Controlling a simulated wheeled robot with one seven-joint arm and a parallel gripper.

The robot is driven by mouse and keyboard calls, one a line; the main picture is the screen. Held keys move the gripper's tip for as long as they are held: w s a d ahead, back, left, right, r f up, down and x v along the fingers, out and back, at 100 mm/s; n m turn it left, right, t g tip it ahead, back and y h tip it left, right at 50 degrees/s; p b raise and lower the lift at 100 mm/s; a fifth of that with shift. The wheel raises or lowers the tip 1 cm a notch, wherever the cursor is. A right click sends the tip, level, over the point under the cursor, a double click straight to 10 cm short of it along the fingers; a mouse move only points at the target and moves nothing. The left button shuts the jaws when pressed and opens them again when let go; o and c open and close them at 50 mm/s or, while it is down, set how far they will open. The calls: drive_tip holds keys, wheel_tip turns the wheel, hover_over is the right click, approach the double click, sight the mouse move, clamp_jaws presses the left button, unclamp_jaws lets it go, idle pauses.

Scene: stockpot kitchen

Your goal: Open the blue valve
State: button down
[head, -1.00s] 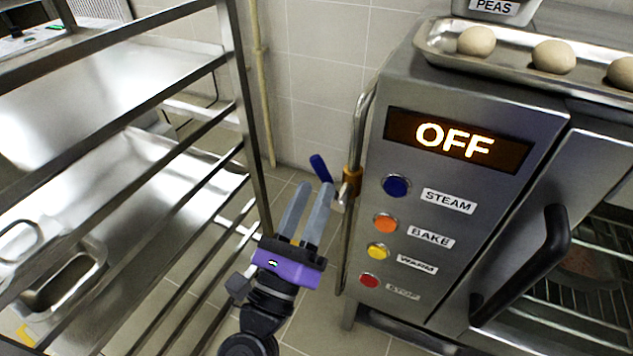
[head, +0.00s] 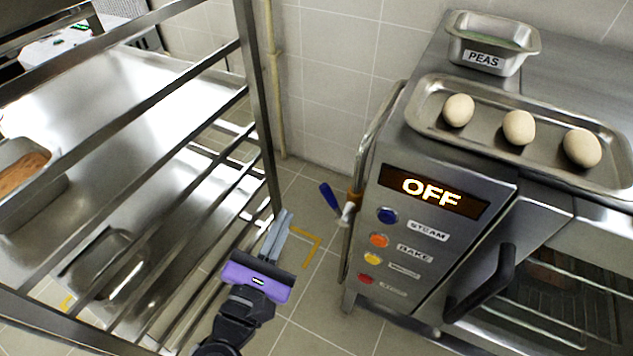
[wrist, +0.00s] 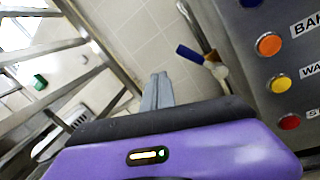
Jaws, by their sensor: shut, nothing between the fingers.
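The blue valve (head: 329,196) is a blue lever handle on a brass and white-metal fitting (head: 351,207), on the pipe at the oven's left side. The handle slants up and to the left, away from the pipe. In the wrist view the blue handle (wrist: 190,54) shows above and right of the fingertips. My gripper (head: 282,218) has a purple body and grey fingers, which lie together with nothing between them. It is left of and below the valve in the head view, apart from it. The wrist view also shows the fingers (wrist: 157,90) side by side.
The steel oven (head: 440,240) stands right, with an OFF display and several buttons. A tray (head: 440,125) of dough balls and a PEAS tin (head: 492,45) sit on top. A metal rack (head: 262,130) stands close on the left. Tiled floor (head: 320,290) lies between them.

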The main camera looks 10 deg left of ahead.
sight(333, 204)
drive_tip(key=w+d+f+m+g, duration=0.1)
drive_tip(key=w+d+f+m, duration=0.1)
drive_tip(key=w+d+m, duration=0.3)
drive_tip(key=shift+w+d+m+g, duration=0.3)
drive_tip(key=shift+w+m, duration=0.65)
drive_tip(key=shift+m, duration=0.65)
drive_tip(key=shift+d+m+b, duration=0.15)
drive_tip(key=shift+m+b, duration=0.25)
drive_tip(key=shift+b, duration=0.35)
drive_tip(key=shift+s+d+r+m+b, duration=0.25)
drive_tip(key=shift+d+r+m+b, duration=0.05)
drive_tip(key=shift+d+r+b, duration=0.3)
drive_tip(key=shift+s+d+r, duration=0.25)
drive_tip(key=shift+d+r, duration=0.05)
drive_tip(key=shift+d, duration=0.55)
